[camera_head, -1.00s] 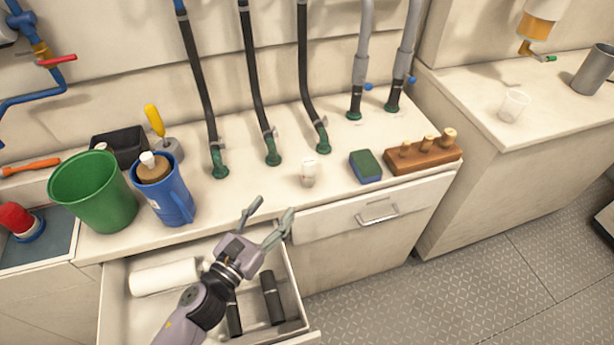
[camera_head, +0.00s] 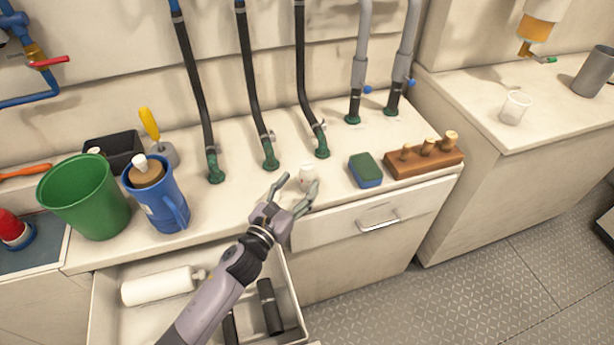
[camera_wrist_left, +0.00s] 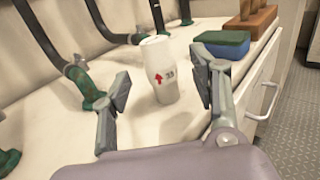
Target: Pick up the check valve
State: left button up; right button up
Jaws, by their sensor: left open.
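The check valve (camera_head: 306,175) is a small white cylinder standing upright on the counter near its front edge. In the left wrist view the white valve (camera_wrist_left: 162,70) shows a red arrow and dark marking on its side. My left gripper (camera_head: 296,184) is open, with its fingers reaching toward the valve. In the left wrist view the open fingers (camera_wrist_left: 163,98) stand to either side of the valve, which is a little beyond the tips. No grip on it shows. My right gripper is not in view.
A green and blue sponge (camera_head: 366,170) and a wooden block with plugs (camera_head: 424,158) are right of the valve. Hoses with green fittings (camera_head: 270,158) rise behind it. A blue jug (camera_head: 160,203) and green bucket (camera_head: 86,205) stand left. An open drawer (camera_head: 108,335) lies below.

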aim_at(303, 179)
pick_arm(q)
jog(key=x, duration=0.1)
jog(key=b+x, duration=0.1)
jog(key=x, duration=0.3)
jog(key=shift+w+f+b, duration=0.25)
jog(key=shift+f+b, duration=0.1)
jog(key=shift+r, duration=0.1)
jog(key=shift+c, duration=0.3)
grip_shut()
